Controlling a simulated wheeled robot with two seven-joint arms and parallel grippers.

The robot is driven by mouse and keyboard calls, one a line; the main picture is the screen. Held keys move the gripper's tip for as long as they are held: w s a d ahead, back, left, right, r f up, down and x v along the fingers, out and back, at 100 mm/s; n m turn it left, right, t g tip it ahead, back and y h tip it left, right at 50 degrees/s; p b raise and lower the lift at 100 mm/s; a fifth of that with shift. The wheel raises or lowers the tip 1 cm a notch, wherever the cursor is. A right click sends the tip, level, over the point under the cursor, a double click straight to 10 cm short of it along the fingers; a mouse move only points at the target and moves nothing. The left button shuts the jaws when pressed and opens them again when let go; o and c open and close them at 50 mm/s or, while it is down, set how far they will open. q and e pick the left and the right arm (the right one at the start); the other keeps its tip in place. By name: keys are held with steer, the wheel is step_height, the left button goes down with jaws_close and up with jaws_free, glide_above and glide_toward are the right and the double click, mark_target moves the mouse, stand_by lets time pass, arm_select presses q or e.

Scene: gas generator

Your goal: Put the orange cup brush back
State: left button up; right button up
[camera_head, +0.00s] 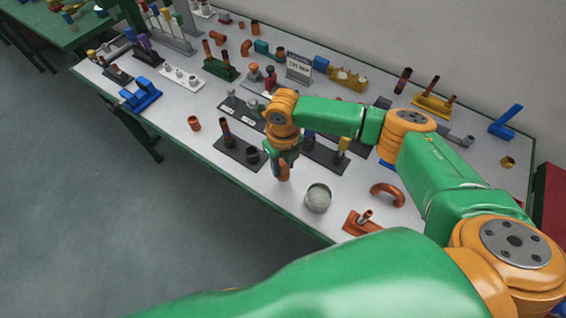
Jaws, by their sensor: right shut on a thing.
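My right gripper (284,163) points down over the front part of the grey table top, left of a round grey tin. It is shut on a small orange-brown piece (284,172), which looks like the orange cup brush; its shape is partly hidden by the fingers. I cannot tell whether the piece touches the table. An orange base with an upright peg (361,221) stands near the front edge, to the right of the gripper. My left gripper is not in view.
The round tin (318,197) and a curved orange pipe (387,194) lie right of the gripper. A dark tray with cylinders (240,152) is close on its left. A small orange cup (194,124) stands further left. Racks and parts crowd the back of the table (185,140).

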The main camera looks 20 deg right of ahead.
steer(key=shift+f+b, duration=1)
steer(key=shift+f, duration=0.45)
steer(key=o, duration=1.2)
steer(key=shift+r, duration=0.15)
